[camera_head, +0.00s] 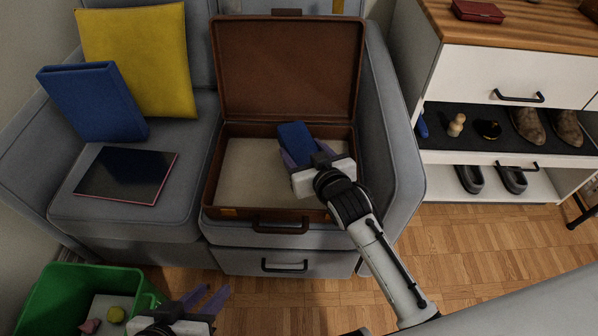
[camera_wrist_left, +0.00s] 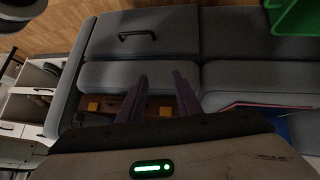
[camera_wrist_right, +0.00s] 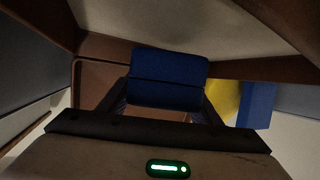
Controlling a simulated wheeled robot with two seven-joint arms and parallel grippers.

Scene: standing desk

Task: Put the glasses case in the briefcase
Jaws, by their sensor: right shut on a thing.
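The open brown briefcase (camera_head: 219,184) stands on the right seat of the grey sofa, its lid raised against the backrest. The blue glasses case (camera_head: 294,135) is held by my right gripper (camera_head: 300,153) over the right part of the briefcase's interior. In the right wrist view the blue case (camera_wrist_right: 168,78) sits between the fingertips, with brown briefcase walls around it. I cannot tell whether it touches the bottom. My left gripper (camera_head: 207,300) is low at the front, apart from the briefcase, with its fingers spread and nothing between them.
A green bin (camera_head: 60,290) with small items stands at the front left. A dark tablet or book (camera_head: 126,174), a blue binder (camera_head: 93,101) and a yellow cushion (camera_head: 140,60) occupy the left seat. A white shoe cabinet (camera_head: 495,65) stands at right. The briefcase's left interior is clear.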

